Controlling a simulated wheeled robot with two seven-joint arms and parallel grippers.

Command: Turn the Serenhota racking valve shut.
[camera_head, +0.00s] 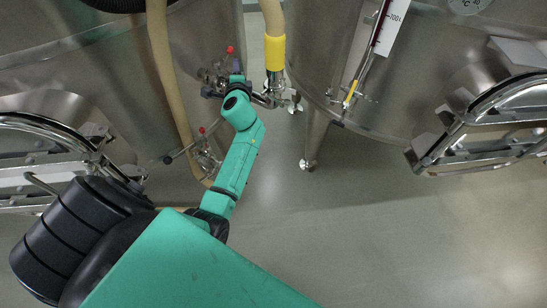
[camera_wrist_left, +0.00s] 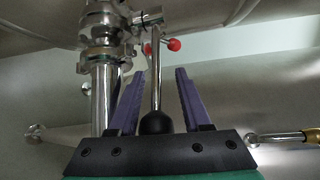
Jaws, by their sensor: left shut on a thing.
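My left gripper (camera_head: 237,66) is at the lower front of the left steel vat, among its pipe fittings. In the left wrist view its two purple fingers (camera_wrist_left: 160,72) stand on either side of a valve's metal lever (camera_wrist_left: 156,75) with a black ball knob (camera_wrist_left: 156,122), and the gripper is shut on this handle. The lever runs up from the knob to steel fittings (camera_wrist_left: 148,17) at the top. I see no name label, so the pictures do not confirm which valve this is. My right gripper is not in view.
A red-knobbed fitting (camera_head: 229,50) is close by the gripper, and another red knob (camera_head: 201,130) is lower. A beige hose with a yellow collar (camera_head: 275,53) hangs just right. A second vat (camera_head: 420,70) stands at the right. The floor (camera_head: 370,220) between is clear.

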